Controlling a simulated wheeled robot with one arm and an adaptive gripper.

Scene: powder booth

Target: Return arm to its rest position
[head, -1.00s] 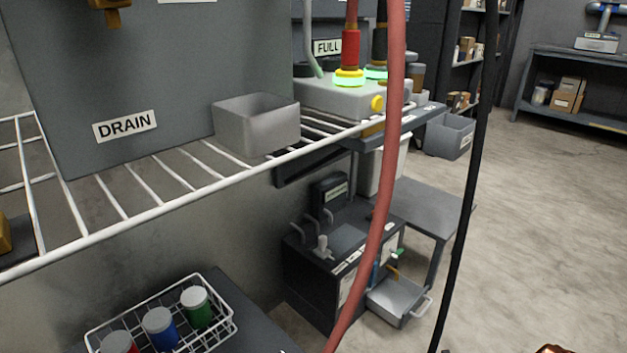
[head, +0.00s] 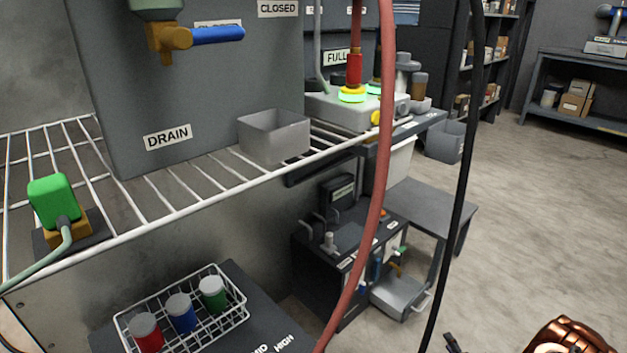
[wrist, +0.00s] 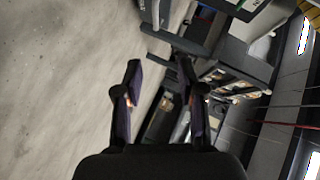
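My gripper (wrist: 158,78) shows in the wrist view with its two dark fingers spread apart. It is open, and nothing is held between the fingers. Bare floor and shelving lie beyond them. In the head view, a copper-coloured part of my arm (head: 570,336) shows at the bottom right edge. A small dark piece beside it (head: 453,343) may be part of my gripper. Most of the arm is out of the picture.
A wire shelf (head: 150,222) holds a grey open box (head: 274,137) and a green block (head: 54,201). A wire basket (head: 238,318) holds red, blue and green jars. A red hose (head: 383,150) and black cable (head: 463,170) hang in front. Open floor (head: 545,210) lies right.

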